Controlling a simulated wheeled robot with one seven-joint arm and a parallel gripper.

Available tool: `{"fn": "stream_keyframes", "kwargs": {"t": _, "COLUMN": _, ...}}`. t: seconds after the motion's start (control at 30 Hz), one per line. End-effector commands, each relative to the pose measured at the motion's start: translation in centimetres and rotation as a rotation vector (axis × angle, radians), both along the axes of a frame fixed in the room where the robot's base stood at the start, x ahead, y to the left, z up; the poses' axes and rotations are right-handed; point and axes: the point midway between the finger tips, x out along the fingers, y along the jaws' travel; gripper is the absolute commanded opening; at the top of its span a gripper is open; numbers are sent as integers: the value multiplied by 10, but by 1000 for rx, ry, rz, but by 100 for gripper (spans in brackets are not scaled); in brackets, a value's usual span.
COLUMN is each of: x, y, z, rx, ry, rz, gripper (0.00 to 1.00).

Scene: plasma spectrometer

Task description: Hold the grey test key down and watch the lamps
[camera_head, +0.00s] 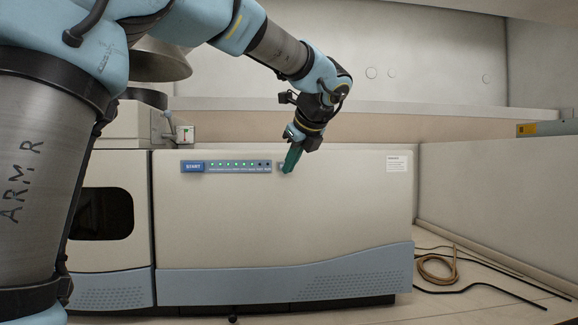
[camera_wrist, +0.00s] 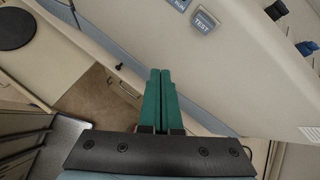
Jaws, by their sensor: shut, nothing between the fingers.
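The grey test key (camera_wrist: 204,22), marked TEST, shows at the top of the wrist view on the pale front of the spectrometer (camera_head: 330,220). My gripper (camera_wrist: 160,72) has its two green fingers closed together with nothing between them. In the wrist view the tips are below and left of the key, apart from it in the picture. In the head view my gripper (camera_head: 287,170) is at the right end of the lamp strip (camera_head: 230,166); I cannot tell whether it touches the panel.
A blue START plate (camera_head: 192,167) is left of the lamps. A coiled hose (camera_head: 437,268) and black cables lie right of the machine.

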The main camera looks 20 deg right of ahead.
Motion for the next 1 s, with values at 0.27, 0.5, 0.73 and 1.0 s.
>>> {"fn": "stream_keyframes", "kwargs": {"t": 0.27, "x": 0, "y": 0, "z": 0, "rx": -1, "ry": 1, "rz": 0, "gripper": 0}}
{"fn": "stream_keyframes", "kwargs": {"t": 0.5, "x": 14, "y": -4, "z": 0, "rx": -2, "ry": 3, "rz": 1, "gripper": 0}}
{"fn": "stream_keyframes", "kwargs": {"t": 0.73, "x": 45, "y": -14, "z": 1, "rx": -2, "ry": 3, "rz": 2, "gripper": 0}}
{"fn": "stream_keyframes", "kwargs": {"t": 1.0, "x": 74, "y": -23, "z": 3, "rx": -2, "ry": 3, "rz": 1, "gripper": 0}}
